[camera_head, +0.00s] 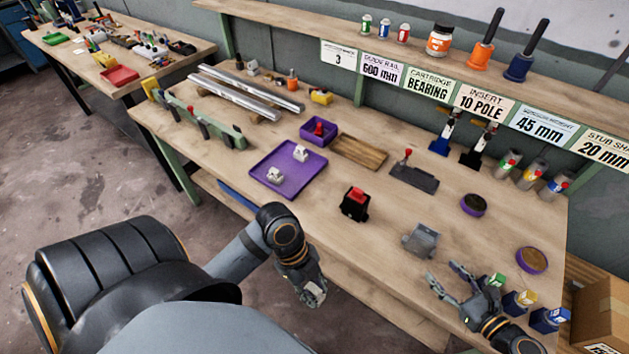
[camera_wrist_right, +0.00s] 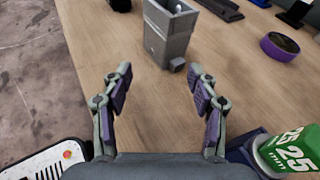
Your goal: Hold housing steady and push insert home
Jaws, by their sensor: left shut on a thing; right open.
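A grey block-like housing (camera_head: 421,240) with an open top stands on the bench in front of my right gripper. It also shows at the top of the right wrist view (camera_wrist_right: 169,40), where something pale sits in its opening. My right gripper (camera_head: 443,275) is open and empty, apart from the housing, with its two fingers spread in the wrist view (camera_wrist_right: 160,75). My left gripper (camera_head: 314,293) hangs at the bench's front edge, shut on a small pale part that is mostly hidden. Two white pieces (camera_head: 300,153) lie on a purple tray (camera_head: 262,172).
A black block with a red top (camera_head: 354,204) stands left of the housing. Purple round parts (camera_head: 473,205) lie to the right.

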